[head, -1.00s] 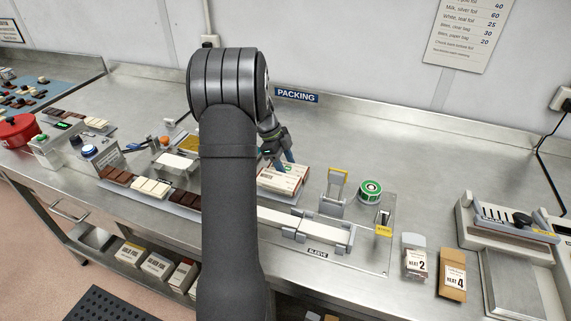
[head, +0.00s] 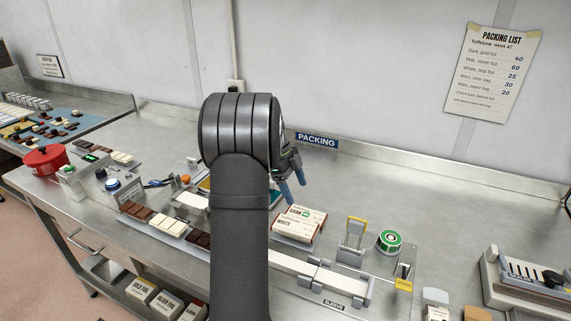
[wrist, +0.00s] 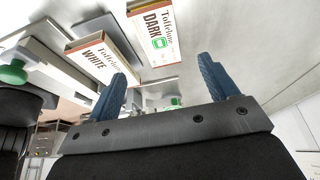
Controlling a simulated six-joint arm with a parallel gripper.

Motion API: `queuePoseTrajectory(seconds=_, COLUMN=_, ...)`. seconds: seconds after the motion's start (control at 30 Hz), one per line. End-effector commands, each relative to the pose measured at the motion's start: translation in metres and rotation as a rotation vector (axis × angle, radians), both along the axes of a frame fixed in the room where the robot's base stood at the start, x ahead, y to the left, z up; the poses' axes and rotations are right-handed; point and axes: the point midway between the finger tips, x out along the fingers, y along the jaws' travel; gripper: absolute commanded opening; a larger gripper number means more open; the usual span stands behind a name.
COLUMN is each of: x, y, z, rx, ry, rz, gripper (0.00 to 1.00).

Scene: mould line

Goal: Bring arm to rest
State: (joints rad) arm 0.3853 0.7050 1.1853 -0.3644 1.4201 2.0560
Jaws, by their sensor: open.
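My gripper (head: 291,190) has blue fingers and is in the air above the steel bench, partly behind my own arm in the head view. In the wrist view its two fingers (wrist: 160,92) stand wide apart with nothing between them. A stack of white and brown cartons (head: 299,222) lies on the bench below and just right of my gripper, apart from it. In the wrist view a carton marked DARK (wrist: 153,35) and one marked WHITE (wrist: 95,58) show beyond the fingers.
A sleeve fixture (head: 335,280), a yellow-topped stand (head: 352,240) and a green tape roll (head: 389,241) are right of the cartons. Chocolate bars (head: 170,224) lie to the left, with a red pot (head: 44,158) farther left. The bench's back right is clear.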

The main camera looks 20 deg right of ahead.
Motion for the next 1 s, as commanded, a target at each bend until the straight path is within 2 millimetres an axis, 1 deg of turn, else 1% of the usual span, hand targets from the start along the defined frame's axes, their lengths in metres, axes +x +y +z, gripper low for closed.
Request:
queuePoseTrajectory(seconds=0.03, x=0.005, y=0.004, z=0.013, rx=-0.001, ry=-0.004, rz=0.001, gripper=0.79)
queuePoseTrajectory(seconds=0.2, x=0.015, y=0.014, z=0.048, rx=-0.001, ry=-0.003, rz=0.001, gripper=0.79)
queuePoseTrajectory(seconds=0.3, x=0.019, y=0.018, z=0.064, rx=-0.001, ry=-0.002, rz=0.001, gripper=0.79)
queuePoseTrajectory(seconds=0.4, x=0.022, y=0.022, z=0.074, rx=-0.001, ry=-0.001, rz=0.001, gripper=0.79)
queuePoseTrajectory(seconds=0.5, x=0.023, y=0.024, z=0.08, rx=0.0, ry=0.001, rz=0.001, gripper=0.79)
queuePoseTrajectory(seconds=0.63, x=0.024, y=0.024, z=0.083, rx=0.0, ry=0.0, rz=0.0, gripper=0.79)
queuePoseTrajectory(seconds=0.87, x=0.024, y=0.024, z=0.082, rx=0.0, ry=0.001, rz=0.0, gripper=0.79)
queuePoseTrajectory(seconds=1.0, x=0.022, y=0.022, z=0.077, rx=0.001, ry=0.003, rz=-0.001, gripper=0.79)
